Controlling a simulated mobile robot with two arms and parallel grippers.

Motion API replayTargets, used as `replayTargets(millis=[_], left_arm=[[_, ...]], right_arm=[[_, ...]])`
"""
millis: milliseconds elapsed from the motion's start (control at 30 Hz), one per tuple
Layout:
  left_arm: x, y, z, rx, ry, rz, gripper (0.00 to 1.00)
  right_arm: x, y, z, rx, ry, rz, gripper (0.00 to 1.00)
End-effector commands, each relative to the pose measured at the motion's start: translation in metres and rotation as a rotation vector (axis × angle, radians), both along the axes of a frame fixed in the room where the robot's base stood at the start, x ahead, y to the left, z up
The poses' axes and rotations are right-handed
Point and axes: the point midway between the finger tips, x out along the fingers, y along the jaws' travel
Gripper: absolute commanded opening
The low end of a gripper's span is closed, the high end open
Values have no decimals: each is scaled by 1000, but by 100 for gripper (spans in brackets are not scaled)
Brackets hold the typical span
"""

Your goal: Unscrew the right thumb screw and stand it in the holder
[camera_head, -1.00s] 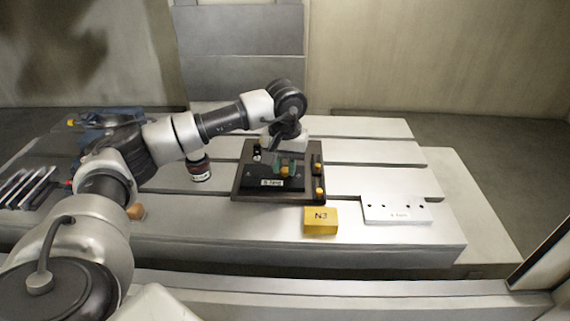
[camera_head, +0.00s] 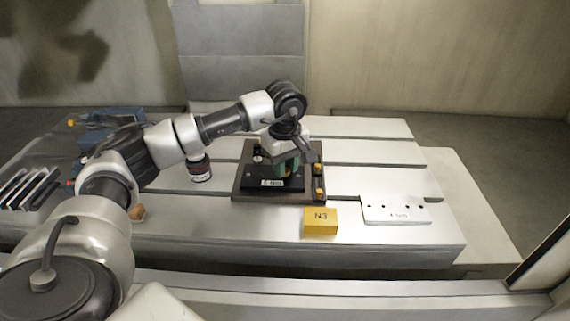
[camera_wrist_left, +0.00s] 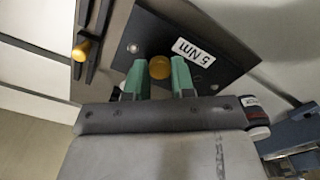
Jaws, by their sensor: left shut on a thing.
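The dark mould base (camera_head: 240,190) lies on the table and carries a raised black plate with a white label (camera_head: 274,183). In the left wrist view the label reads "5 Nm". My left gripper (camera_head: 287,166) points down over the plate. Its green fingers are shut on a yellow thumb screw (camera_wrist_left: 159,67), which sits between the tips at the plate. In the head view the fingers mostly hide this screw. A white block with dark holes (camera_head: 385,214) lies right of the base. I cannot tell for certain if this is the holder. My right gripper is not in view.
A dark strip with yellow knobs (camera_head: 318,193) runs along the base's right side. A yellow block marked N3 (camera_head: 320,222) lies in front. A dark round can (camera_head: 200,171) stands left of the base, with a blue device (camera_head: 112,118) farther left.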

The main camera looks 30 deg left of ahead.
Motion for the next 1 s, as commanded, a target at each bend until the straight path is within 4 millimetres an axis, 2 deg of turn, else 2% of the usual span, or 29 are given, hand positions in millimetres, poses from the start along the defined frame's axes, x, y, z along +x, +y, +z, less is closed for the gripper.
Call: replayTargets(millis=[167,267,700,800,1000], left_arm=[[0,0,-1,-1,1,5,0],[0,0,0,0,2,80,0],[0,-1,0,0,3,714,0],[0,0,-1,1,3,773,0],[0,0,-1,1,3,782,0]], right_arm=[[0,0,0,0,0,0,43],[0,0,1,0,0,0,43],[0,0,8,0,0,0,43],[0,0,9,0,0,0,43],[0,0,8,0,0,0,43]])
